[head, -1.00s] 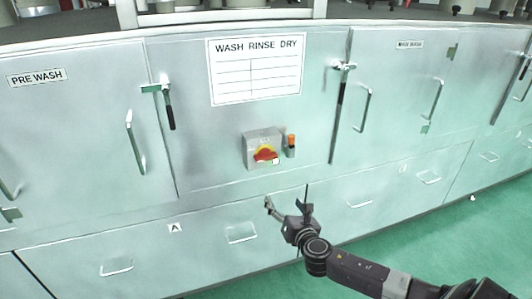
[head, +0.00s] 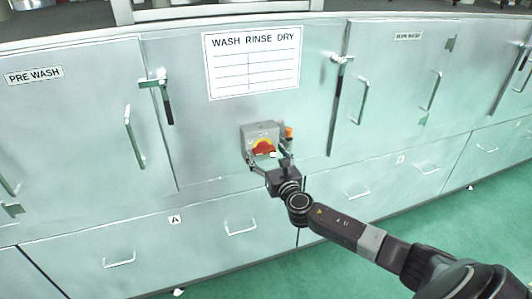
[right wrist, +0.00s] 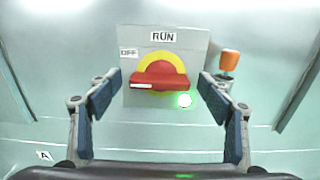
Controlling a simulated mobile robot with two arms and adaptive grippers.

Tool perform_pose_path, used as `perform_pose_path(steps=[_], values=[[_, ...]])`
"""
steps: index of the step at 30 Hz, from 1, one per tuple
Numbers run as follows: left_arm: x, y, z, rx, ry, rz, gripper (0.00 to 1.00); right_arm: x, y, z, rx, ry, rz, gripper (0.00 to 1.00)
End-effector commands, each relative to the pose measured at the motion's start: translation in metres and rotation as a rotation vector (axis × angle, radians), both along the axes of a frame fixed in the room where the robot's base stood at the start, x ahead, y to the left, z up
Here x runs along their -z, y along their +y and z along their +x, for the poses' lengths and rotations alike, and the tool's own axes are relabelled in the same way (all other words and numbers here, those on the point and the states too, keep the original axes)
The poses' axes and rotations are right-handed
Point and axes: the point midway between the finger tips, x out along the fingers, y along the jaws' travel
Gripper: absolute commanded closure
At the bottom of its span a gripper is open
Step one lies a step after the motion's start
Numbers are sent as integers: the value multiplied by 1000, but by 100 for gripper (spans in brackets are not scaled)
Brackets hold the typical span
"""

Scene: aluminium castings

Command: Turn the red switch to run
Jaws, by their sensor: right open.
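The red switch (right wrist: 158,80) is a rotary handle on a yellow disc (right wrist: 163,62), on a grey box on the cabinet front. Its handle lies about level, and its white mark is at the left end, below the OFF label (right wrist: 129,53). The RUN label (right wrist: 163,37) is above the disc. A green light glows at the lower right of the handle. The switch also shows in the head view (head: 263,147). My right gripper (right wrist: 160,88) is open, its fingers on either side of the switch, with no clear contact. My left gripper is not in view.
An orange-topped knob (right wrist: 230,62) sticks out just right of the switch box, close to my right finger. Door handles (head: 134,136) and latches stand out from the cabinet panels. A sign (head: 253,62) is above the box. Green floor is clear at the right.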

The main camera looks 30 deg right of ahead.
Motion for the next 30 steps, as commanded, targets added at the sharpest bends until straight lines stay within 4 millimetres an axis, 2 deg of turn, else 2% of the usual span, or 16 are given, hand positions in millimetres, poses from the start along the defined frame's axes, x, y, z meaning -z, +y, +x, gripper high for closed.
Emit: perform_pose_path(steps=[8, 20, 30], values=[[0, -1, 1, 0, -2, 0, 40, 0, 0, 2, 0, 0, 1, 28], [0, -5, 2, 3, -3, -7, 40, 0, 0, 1, 0, 0, 1, 69], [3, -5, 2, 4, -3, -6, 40, 1, 0, 1, 0, -13, 55, 69]])
